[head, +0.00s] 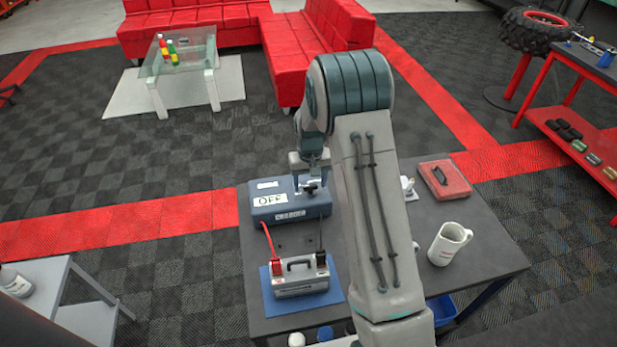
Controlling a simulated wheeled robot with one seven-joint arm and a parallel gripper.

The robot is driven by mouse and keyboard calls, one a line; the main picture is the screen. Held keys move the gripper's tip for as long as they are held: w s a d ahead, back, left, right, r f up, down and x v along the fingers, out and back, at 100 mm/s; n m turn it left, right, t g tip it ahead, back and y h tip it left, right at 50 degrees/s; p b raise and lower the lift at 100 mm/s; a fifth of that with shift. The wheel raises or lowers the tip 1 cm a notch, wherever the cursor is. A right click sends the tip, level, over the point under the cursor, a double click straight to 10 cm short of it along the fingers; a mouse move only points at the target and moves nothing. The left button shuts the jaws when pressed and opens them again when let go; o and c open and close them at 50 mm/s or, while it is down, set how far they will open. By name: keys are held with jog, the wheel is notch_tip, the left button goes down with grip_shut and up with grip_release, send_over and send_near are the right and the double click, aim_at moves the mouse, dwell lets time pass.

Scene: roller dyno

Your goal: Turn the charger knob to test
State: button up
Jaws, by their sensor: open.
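The charger (290,199) is a blue-grey box at the back left of the dark table. A white label reading OFF (270,200) and further small labels are on it. My gripper (311,189) is open at the right end of the charger's top, where the knob would be. The knob is hidden or too small to make out there, and I cannot tell whether the fingers touch it. A grey battery (300,279) with a handle stands on a blue mat (270,300) in front of the charger. Red and black leads run between them.
My arm covers the middle of the table (480,262). A grey side table (40,280) stands at the left.

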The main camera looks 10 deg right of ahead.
jog(key=shift+c, duration=0.3)
jog(key=c, duration=0.9)
jog(key=m+b, duration=0.2)
jog(key=m, duration=0.2)
jog(key=shift+b, duration=0.35)
jog(key=m+b, duration=0.1)
jog(key=m, duration=0.5)
jog(key=shift+r, duration=0.1)
jog(key=shift+w+m, duration=0.1)
jog(key=shift+m, duration=0.4)
